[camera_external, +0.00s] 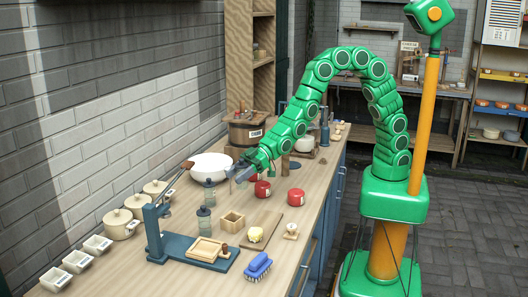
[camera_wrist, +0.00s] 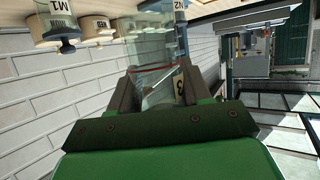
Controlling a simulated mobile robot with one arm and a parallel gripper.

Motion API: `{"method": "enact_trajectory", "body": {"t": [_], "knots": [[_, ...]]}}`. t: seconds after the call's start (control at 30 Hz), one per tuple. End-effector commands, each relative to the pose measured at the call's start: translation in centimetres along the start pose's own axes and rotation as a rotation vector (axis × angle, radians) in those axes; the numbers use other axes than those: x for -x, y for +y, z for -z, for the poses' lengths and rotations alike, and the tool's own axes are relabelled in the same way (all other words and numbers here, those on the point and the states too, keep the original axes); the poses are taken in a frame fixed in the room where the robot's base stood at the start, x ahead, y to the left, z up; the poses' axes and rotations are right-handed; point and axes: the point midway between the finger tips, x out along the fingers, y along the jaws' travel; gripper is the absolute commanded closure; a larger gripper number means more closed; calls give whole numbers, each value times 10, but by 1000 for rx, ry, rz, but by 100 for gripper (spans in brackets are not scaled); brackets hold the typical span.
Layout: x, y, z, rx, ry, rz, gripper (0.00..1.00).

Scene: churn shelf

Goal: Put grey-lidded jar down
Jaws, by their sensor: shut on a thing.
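My gripper (camera_external: 231,173) is at the end of the green arm, over the middle of the counter. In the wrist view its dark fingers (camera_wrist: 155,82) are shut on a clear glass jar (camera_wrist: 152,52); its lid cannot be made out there. Another glass jar with a grey lid (camera_external: 203,221) stands upright on the wooden counter (camera_external: 185,282), nearer the camera. Whether the held jar touches the counter cannot be told.
A small wooden box (camera_external: 231,220), cutting board (camera_external: 267,225), blue brush (camera_external: 258,265) and blue stand (camera_external: 155,232) are nearer the camera. Cream pots (camera_external: 121,224) line the wall.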

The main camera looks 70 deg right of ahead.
Motion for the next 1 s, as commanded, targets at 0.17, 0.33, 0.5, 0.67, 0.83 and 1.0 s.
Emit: {"method": "enact_trajectory", "body": {"t": [0.17, 0.33, 0.5, 0.67, 0.83, 1.0], "knots": [[26, 30, 6, -32, 2, -75, 87], [64, 70, 8, -79, -1, -181, 87], [105, 109, 6, -126, -3, -295, 87], [147, 143, 2, -168, -3, -403, 87], [186, 171, -3, -207, 0, -500, 87], [208, 186, -7, -227, 1, -555, 87]]}}
